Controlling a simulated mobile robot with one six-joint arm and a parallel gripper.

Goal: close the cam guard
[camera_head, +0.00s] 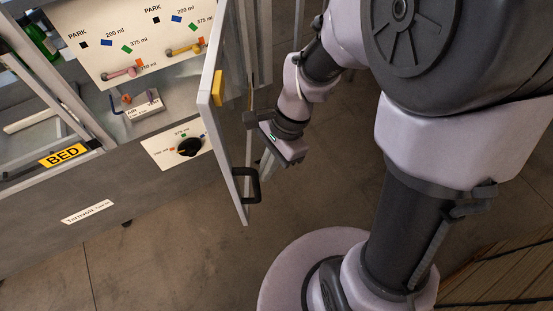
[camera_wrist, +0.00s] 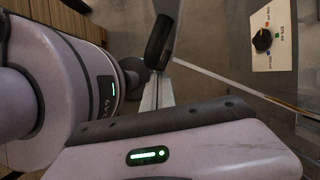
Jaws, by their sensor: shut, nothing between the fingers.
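I take the cam guard (camera_head: 228,130) to be the tall pale-edged panel standing out from the front of the machine, seen nearly edge-on and swung open. Its black bar handle (camera_head: 257,186) is on the lower part, on the side towards my arm. My gripper (camera_head: 266,170) is shut and empty, just above and right of the handle; contact cannot be told. In the wrist view, the grey fingers (camera_wrist: 154,98) point up towards a dark bar, probably the handle (camera_wrist: 158,42). The guard's thin edge (camera_wrist: 240,85) runs right from there.
The machine's dark front (camera_head: 110,190) carries a black selector knob (camera_head: 189,147), also in the wrist view (camera_wrist: 263,40). Behind it are a yellow BED label (camera_head: 63,154) and a panel with pink and yellow levers (camera_head: 122,73). A yellow block (camera_head: 218,88) sits on the guard. Floor below is clear.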

